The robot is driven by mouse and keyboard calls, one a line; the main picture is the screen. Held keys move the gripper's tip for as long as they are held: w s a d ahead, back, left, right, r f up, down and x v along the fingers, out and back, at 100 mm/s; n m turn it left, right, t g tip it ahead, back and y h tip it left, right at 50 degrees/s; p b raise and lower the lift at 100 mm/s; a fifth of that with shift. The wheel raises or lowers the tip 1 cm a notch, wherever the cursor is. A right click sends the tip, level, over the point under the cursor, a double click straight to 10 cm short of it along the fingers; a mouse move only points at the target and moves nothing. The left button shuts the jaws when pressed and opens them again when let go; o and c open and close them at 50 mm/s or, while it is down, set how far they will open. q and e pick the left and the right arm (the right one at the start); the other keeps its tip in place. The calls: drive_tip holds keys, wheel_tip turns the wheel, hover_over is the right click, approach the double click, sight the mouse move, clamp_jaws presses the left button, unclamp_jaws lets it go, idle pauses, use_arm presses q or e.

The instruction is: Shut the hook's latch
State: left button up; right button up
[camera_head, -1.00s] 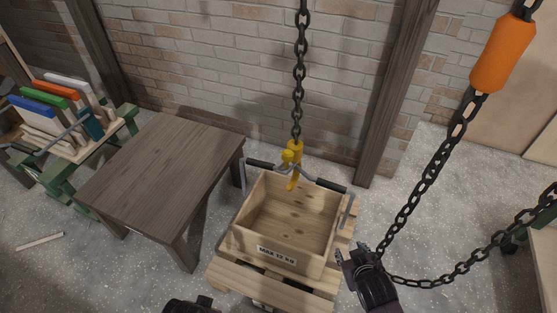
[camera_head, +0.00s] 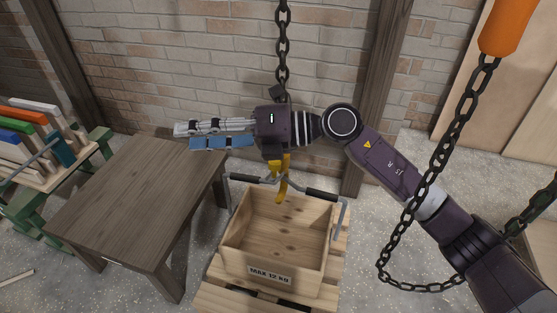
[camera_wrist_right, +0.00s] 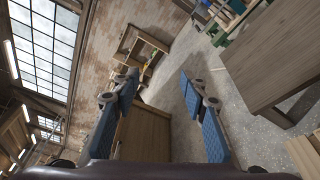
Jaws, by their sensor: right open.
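The yellow hook (camera_head: 283,188) hangs from a dark chain (camera_head: 283,45) above an open wooden crate marked "MAX 12 KG" (camera_head: 270,275). The crate's two handles, with black grips (camera_head: 323,194), lean in toward the hook. My right gripper (camera_head: 188,136) crosses in front of the hook's upper part, its fingers pointing left, past the hook. Its body hides the hook's top, and I cannot make out the latch. In the right wrist view the gripper (camera_wrist_right: 158,80) is open, with nothing between its blue-padded fingers. My left gripper is not in view.
A wooden table (camera_head: 135,205) stands left of the crate. The crate rests on a pallet (camera_head: 215,295). A second chain (camera_head: 440,150) with an orange grip (camera_head: 510,25) hangs at the right, close by my right arm. A brick wall and wooden post are behind.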

drive_tip(key=w+d+f+n+h, duration=0.2)
drive_tip(key=w+d+f+h, duration=0.1)
drive_tip(key=d+f+h, duration=0.3)
drive_tip(key=t+h, duration=0.2)
drive_tip(key=h, duration=0.4)
approach(275, 163)
drive_tip(key=shift+g, duration=0.3)
drive_tip(key=b+x, duration=0.1)
drive_tip(key=x, duration=0.6)
drive_tip(key=shift+w+a+f+b, duration=0.1)
drive_tip(key=shift+w+f+b, duration=0.2)
drive_tip(key=shift+b, duration=0.1)
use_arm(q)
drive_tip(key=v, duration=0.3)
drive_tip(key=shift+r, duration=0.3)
use_arm(e)
clamp_jaws()
